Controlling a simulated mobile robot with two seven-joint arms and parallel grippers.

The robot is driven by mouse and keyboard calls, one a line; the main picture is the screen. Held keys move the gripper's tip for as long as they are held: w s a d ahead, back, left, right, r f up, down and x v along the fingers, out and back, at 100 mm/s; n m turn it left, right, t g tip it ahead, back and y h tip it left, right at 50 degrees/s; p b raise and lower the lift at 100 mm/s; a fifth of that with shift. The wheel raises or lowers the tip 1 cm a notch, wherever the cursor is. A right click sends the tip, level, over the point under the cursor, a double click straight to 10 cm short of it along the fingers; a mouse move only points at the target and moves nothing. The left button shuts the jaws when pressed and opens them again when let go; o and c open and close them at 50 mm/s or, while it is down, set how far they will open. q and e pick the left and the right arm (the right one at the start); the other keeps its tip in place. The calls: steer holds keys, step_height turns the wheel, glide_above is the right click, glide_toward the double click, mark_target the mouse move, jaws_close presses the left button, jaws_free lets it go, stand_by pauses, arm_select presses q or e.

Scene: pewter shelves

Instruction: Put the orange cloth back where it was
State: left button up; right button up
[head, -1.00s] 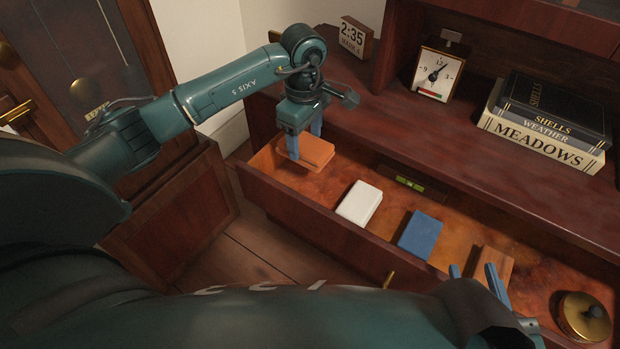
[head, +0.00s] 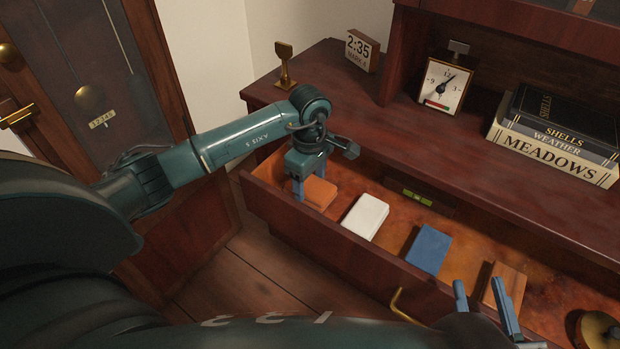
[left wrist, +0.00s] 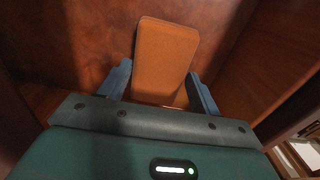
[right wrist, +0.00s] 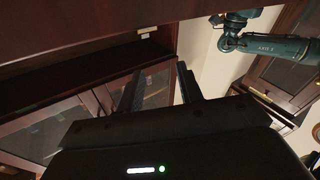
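The orange cloth (head: 320,194), a folded flat pad, lies in the left end of the open drawer (head: 335,238), left of a white folded cloth (head: 365,217). My left gripper (head: 310,180) is low in the drawer at the cloth's near-left end. In the left wrist view the orange cloth (left wrist: 165,55) lies in front of and partly between the spread fingers (left wrist: 158,80), with gaps visible at both sides. The left gripper is open. My right gripper (head: 483,298) is open and empty in front of the drawer's right part; its spread fingers also show in the right wrist view (right wrist: 160,80).
A blue cloth (head: 428,249), a wooden block (head: 503,286) and a round brass object (head: 600,330) are further right in the drawer. A green level (head: 418,198) is at its back.

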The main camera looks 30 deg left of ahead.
mark_target(310, 184)
arm_select(q)
steer(key=o, duration=0.4)
steer(key=shift+r+p, duration=1.65)
steer(key=shift+r, duration=4.45)
arm_select(e)
steer(key=shift+w+d+f+m+g+h, duration=0.1)
steer(key=shift+w+d+m+g+h, duration=0.05)
steer(key=shift+d+m+g+h, duration=0.7)
steer(key=shift+a, duration=0.2)
